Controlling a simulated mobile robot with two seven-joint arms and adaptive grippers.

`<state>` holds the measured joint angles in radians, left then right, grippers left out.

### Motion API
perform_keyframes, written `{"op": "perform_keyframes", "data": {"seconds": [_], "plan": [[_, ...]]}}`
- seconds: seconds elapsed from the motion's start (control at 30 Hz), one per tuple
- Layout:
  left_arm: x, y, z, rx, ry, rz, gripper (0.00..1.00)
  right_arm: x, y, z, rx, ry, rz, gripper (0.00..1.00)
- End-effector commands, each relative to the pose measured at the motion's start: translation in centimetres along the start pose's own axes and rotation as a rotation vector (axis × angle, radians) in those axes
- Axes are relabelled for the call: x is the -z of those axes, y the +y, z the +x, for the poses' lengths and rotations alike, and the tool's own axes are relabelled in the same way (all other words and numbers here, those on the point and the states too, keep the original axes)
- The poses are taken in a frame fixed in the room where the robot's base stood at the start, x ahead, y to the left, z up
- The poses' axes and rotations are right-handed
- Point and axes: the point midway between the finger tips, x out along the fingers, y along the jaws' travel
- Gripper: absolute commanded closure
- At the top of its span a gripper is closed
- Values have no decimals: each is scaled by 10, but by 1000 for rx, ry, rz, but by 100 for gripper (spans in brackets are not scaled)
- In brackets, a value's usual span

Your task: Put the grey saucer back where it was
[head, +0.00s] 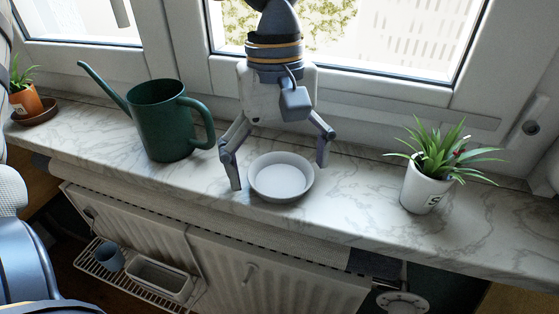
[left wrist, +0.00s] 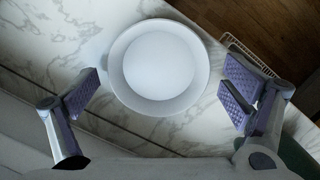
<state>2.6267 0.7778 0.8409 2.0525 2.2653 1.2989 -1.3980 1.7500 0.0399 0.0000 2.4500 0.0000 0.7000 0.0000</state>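The grey saucer (head: 281,177) is a shallow round dish lying flat on the marble windowsill (head: 350,215), near its front edge. My left gripper (head: 279,174) is open above the sill, its fingers spread on either side of the saucer. In the left wrist view the saucer (left wrist: 159,66) sits between the two open fingers (left wrist: 162,86), with a gap on both sides; nothing is gripped. The saucer is empty. My right gripper is not in view.
A green watering can (head: 168,125) stands to the left of my gripper. A white-potted plant (head: 425,190) stands on the right, and an orange-potted plant (head: 26,102) on a brown saucer (head: 38,115) at far left. Bare sill lies between the gripper and the white pot. A radiator (head: 270,275) is below.

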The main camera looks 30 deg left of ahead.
Motion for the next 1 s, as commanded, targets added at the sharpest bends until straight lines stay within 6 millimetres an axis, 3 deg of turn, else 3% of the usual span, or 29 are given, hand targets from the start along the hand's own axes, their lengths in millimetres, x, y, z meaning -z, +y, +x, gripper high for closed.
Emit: {"op": "perform_keyframes", "data": {"seconds": [0.23,0.5,0.7,1.0], "plan": [[0,1,-11,-3,1,-1,7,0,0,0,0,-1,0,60],[0,1,-84,-5,2,-1,7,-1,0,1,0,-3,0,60],[0,0,-118,0,1,0,7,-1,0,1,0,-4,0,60],[-1,0,-124,0,-1,1,7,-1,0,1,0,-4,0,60]]}}
